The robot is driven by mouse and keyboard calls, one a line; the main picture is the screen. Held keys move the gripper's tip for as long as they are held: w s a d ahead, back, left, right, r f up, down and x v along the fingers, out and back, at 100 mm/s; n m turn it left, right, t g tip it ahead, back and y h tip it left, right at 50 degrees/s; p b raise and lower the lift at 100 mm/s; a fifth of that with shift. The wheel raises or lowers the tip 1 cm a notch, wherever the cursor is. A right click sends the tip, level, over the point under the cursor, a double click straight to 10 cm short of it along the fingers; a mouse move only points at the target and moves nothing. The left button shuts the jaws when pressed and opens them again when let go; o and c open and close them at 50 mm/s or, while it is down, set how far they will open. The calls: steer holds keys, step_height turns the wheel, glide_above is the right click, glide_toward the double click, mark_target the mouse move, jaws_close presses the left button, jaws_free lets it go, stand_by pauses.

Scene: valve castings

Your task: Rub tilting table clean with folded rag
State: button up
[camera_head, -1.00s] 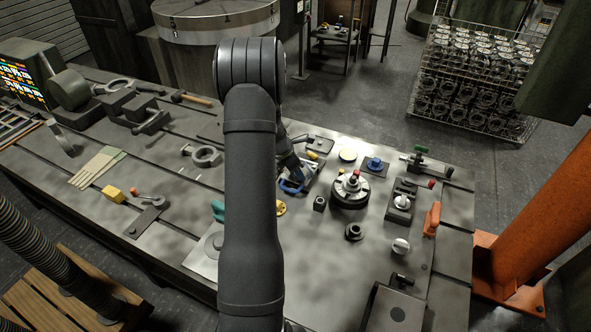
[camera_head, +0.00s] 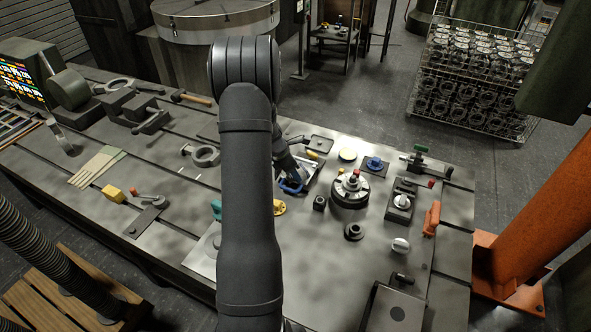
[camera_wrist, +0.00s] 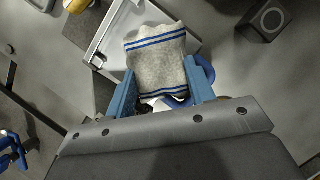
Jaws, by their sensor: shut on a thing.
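My gripper (camera_wrist: 160,88) has blue fingers shut on the folded rag (camera_wrist: 157,60), a grey cloth with blue stripes. The rag hangs between the fingertips and overlaps the pale-rimmed plate of what looks like the tilting table (camera_wrist: 122,28) in the wrist view. I cannot tell whether the rag touches the plate. In the head view, my gripper (camera_head: 289,178) is beside the tilting table (camera_head: 317,176), partly behind my arm, and the rag cannot be made out. A blue curved part (camera_wrist: 207,70) shows just beyond the right finger.
A small black block (camera_head: 319,203) and a round fixture with a red top (camera_head: 351,188) stand right of the tilting table. A yellow part (camera_head: 312,155) lies behind it, and a yellow flanged piece (camera_head: 279,207) in front. Bare bench (camera_head: 305,255) shows nearer the front.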

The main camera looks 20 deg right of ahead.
steer(key=shift+a, duration=0.2)
steer(key=shift+d+f, duration=0.1)
steer(key=shift+d, duration=0.8)
steer(key=shift+a, duration=0.95)
